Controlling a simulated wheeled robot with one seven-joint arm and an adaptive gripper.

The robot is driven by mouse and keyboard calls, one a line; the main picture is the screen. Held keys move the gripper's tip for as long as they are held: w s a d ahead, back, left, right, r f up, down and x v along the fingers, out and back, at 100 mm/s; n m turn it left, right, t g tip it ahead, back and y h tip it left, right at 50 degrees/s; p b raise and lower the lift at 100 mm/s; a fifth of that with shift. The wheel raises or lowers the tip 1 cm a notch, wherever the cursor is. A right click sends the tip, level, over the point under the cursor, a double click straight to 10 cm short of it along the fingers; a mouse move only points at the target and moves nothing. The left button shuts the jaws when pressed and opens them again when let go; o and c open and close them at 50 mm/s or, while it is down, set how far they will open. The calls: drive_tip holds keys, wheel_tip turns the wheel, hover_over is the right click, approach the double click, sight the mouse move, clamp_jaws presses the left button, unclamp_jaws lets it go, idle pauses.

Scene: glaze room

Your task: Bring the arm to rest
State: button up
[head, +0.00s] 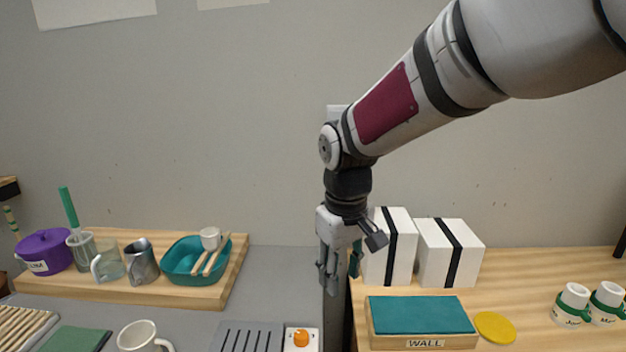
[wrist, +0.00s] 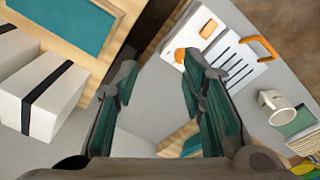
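My gripper (head: 340,275) hangs down from my arm near the middle of the head view, in front of the grey wall. In the wrist view its two fingers (wrist: 160,78) with teal pads stand apart, with nothing between them. It is open and empty. It is above the gap between the grey counter (head: 285,280) and the wooden table (head: 540,275). My arm reaches in from the upper right of the head view.
Two white boxes with black bands (head: 396,246) (head: 450,252) stand just right of my gripper. A teal-topped block marked WALL (head: 422,318) lies in front of them.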

drive_tip(key=s+d+r+m+t, duration=0.1)
drive_tip(key=s+d+r+m, duration=0.1)
drive_tip(key=s+d+r, duration=0.3)
drive_tip(key=s+d+r+m+t, duration=0.1)
drive_tip(key=s+d+r, duration=0.2)
drive_tip(key=s+d, duration=0.3)
drive_tip(key=s+d+f+m+t, duration=0.1)
drive_tip(key=s+d+m, duration=0.2)
drive_tip(key=s, duration=1)
drive_tip(key=shift+d+f+m+p, duration=0.2)
drive_tip(key=shift+m+p, duration=0.1)
drive_tip(key=shift+p, duration=0.1)
drive_tip(key=shift+a, duration=0.1)
